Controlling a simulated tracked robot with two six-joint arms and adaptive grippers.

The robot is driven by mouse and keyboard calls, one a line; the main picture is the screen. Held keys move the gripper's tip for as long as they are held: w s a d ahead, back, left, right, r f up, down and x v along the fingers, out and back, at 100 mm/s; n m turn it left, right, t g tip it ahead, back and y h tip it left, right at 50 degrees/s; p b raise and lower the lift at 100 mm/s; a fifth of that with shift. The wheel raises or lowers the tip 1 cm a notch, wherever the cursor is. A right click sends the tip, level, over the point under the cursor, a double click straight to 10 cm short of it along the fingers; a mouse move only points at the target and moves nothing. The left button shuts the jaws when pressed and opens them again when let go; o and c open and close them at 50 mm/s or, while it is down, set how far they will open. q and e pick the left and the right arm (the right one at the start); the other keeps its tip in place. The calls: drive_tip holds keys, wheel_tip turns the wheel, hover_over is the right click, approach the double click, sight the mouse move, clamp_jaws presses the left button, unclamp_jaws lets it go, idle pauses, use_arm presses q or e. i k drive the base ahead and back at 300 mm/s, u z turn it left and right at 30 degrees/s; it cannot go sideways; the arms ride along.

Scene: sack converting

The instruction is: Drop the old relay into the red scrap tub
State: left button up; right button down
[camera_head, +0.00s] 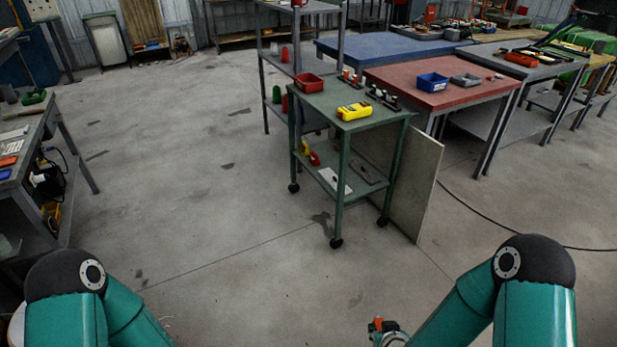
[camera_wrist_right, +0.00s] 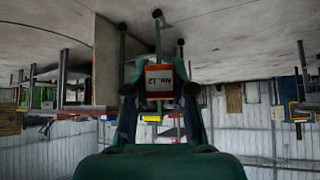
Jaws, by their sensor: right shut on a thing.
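A red open tub (camera_head: 308,83) sits on the back left of the green cart's top (camera_head: 327,104); I take it for the scrap tub. My right gripper (camera_head: 385,333) is low at the bottom edge of the head view, well in front of the cart. In the right wrist view its fingers (camera_wrist_right: 159,90) are shut on a small block with an orange-red edge and a pale label (camera_wrist_right: 159,80), which I take for the old relay. Only an orange bit of the block (camera_head: 377,324) shows in the head view. My left gripper is out of view.
A yellow case (camera_head: 354,111) and a dark rack (camera_head: 383,98) share the cart top. A flat grey panel (camera_head: 425,190) leans at the cart's right side. A red-topped table (camera_head: 450,98) stands behind right. The floor before the cart is clear.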

sight(311, 90)
drive_tip(key=u, duration=0.3)
drive_tip(key=i, duration=3.3)
drive_tip(key=z, duration=0.15)
